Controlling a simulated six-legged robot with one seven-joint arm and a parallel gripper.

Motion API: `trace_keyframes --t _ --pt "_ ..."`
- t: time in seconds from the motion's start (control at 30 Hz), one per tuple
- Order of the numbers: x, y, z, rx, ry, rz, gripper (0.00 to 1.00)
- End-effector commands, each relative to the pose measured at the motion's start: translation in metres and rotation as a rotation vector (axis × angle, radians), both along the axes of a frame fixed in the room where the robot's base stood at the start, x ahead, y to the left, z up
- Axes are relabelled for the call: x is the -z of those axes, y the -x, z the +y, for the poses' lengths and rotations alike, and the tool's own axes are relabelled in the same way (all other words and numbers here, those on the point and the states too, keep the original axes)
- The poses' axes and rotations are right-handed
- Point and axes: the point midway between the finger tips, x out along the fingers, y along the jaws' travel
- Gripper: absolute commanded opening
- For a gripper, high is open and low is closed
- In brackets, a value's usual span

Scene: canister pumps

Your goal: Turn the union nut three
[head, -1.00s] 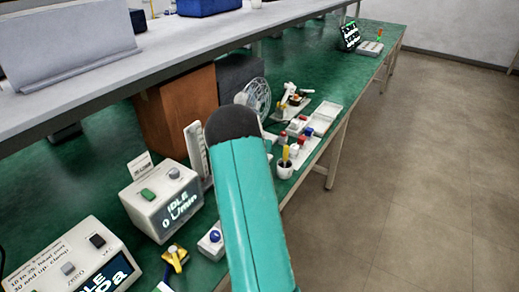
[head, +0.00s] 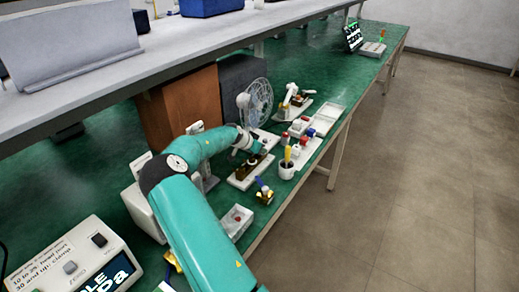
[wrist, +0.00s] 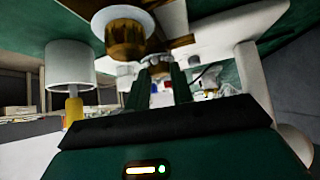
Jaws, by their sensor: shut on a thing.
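In the head view a white base plate (head: 241,183) with brass-brown fittings (head: 246,171) lies on the green bench. My gripper (head: 254,149) is over its far end, with the arm bent in from the left. In the wrist view the two dark green fingers of my gripper (wrist: 158,85) are close together and shut at a small brass fitting (wrist: 156,66), apparently the union nut. Its contact with the fingertips is small and dim. A larger brass cylinder with a white end (wrist: 127,40) is nearer the camera. Which numbered nut this is cannot be read.
A fan (head: 259,101) stands behind. Instrument boxes (head: 75,262) are at left.

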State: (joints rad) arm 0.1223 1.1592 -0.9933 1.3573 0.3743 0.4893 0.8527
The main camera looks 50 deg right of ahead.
Motion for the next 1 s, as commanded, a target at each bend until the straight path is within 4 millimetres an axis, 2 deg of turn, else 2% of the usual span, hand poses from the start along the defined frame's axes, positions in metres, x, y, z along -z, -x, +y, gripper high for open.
trace_keyframes --t 0.57,0.6,0.7,1.0 --pt "0.0008 -0.0021 0.0009 0.042 -0.002 -0.002 0.00" --pt "0.0009 -0.0021 0.0008 0.042 -0.002 -0.002 0.25" --pt "0.0010 -0.0018 0.0007 0.042 -0.002 -0.001 0.45" --pt "0.0000 -0.0011 0.0008 0.042 -0.001 0.000 0.45"
